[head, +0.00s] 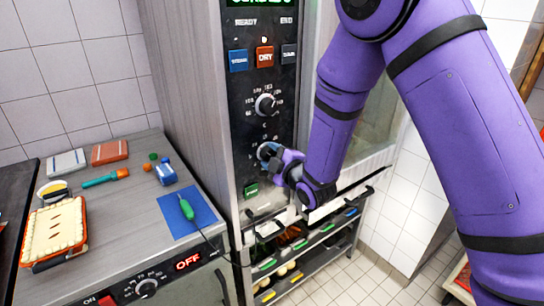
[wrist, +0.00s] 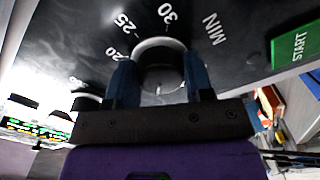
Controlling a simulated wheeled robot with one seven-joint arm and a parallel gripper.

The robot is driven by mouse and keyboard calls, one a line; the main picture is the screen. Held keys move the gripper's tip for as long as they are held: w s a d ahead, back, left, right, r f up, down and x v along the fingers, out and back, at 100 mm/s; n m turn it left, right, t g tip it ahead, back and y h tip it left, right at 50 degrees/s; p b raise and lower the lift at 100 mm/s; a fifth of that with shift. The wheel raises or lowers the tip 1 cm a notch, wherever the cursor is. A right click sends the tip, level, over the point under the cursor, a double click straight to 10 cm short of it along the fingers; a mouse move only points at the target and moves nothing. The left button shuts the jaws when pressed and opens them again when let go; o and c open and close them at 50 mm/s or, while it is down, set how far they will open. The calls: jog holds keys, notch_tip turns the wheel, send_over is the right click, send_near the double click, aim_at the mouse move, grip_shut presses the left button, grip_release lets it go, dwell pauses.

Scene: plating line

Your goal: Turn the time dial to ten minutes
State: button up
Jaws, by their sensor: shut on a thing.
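The time dial (wrist: 158,62) is a dark round knob with a pale rim on the black control panel, near the printed 20, 25, 30 and MIN. In the wrist view my gripper (wrist: 160,78) has its two blue fingers on either side of the dial, shut on it. In the head view the dial (head: 264,150) shows partly behind my gripper (head: 275,157), low on the panel. The lower part of the dial and the rest of its scale are hidden, and I cannot tell where its pointer stands.
A green START button (wrist: 295,48) is beside the dial. The temperature dial (head: 265,105) is above it, under blue, red and dark buttons. A counter (head: 150,215) at left holds a pie (head: 54,232) and a blue mat (head: 187,222). A shelf rack (head: 310,255) stands below.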

jog(key=o, duration=0.9)
jog(key=shift+s, duration=0.1)
jog(key=v, duration=1)
jog(key=shift+s+d, duration=0.25)
